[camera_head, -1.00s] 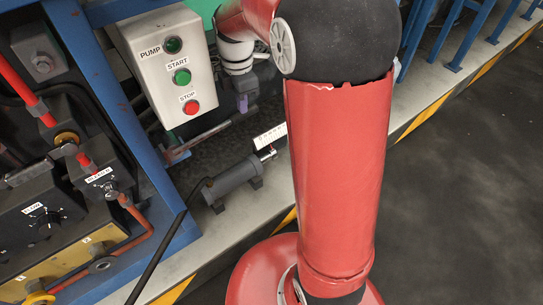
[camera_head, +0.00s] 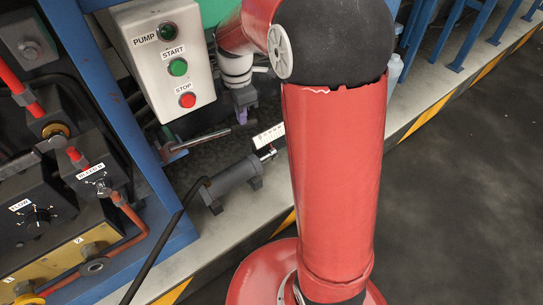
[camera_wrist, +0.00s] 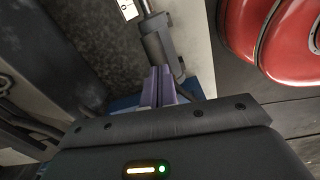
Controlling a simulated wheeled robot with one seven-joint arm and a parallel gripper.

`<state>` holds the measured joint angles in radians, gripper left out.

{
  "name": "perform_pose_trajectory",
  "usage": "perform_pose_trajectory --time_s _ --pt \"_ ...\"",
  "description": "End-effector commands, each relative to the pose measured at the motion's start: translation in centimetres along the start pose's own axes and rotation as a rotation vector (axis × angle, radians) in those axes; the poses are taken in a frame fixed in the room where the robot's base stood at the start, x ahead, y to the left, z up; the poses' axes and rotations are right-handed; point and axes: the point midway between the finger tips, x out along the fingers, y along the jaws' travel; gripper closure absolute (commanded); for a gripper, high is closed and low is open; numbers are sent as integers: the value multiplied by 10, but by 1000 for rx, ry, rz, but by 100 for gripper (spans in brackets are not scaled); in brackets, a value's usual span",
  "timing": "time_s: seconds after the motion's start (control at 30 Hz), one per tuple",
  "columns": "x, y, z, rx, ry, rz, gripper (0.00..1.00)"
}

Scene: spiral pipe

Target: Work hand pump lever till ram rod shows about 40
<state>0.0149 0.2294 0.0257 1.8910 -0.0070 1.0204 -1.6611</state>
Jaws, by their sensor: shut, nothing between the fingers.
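The hand pump lever (camera_head: 205,138) is a thin grey bar rising slightly to the right from a reddish mount under the button box in the head view. My gripper (camera_head: 242,118) has purple fingers, pointing down near the lever's free end; whether they touch it I cannot tell. The fingers also show in the wrist view (camera_wrist: 160,86), shut with nothing between them. The ram (camera_head: 232,182) is a grey cylinder on the ledge. Its short rod (camera_head: 268,155) sticks out toward a white scale plate (camera_head: 268,137); its marks are too small to read. The ram also shows in the wrist view (camera_wrist: 158,40).
A button box (camera_head: 165,62) with PUMP, START and STOP hangs above the lever. A black hose (camera_head: 155,255) runs from the ram. Open dark floor (camera_head: 460,200) lies right.

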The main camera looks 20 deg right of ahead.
Motion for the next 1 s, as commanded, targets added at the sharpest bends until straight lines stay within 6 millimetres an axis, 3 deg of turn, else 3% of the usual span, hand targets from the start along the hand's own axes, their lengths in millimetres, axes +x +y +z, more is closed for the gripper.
perform_pose_trajectory --time_s 0.07,0.27,1.0 --pt "8 -1 -2 -1 1 -2 100" --pt "-4 0 -1 -1 1 -2 100" --pt "-90 0 3 -1 0 -1 100"
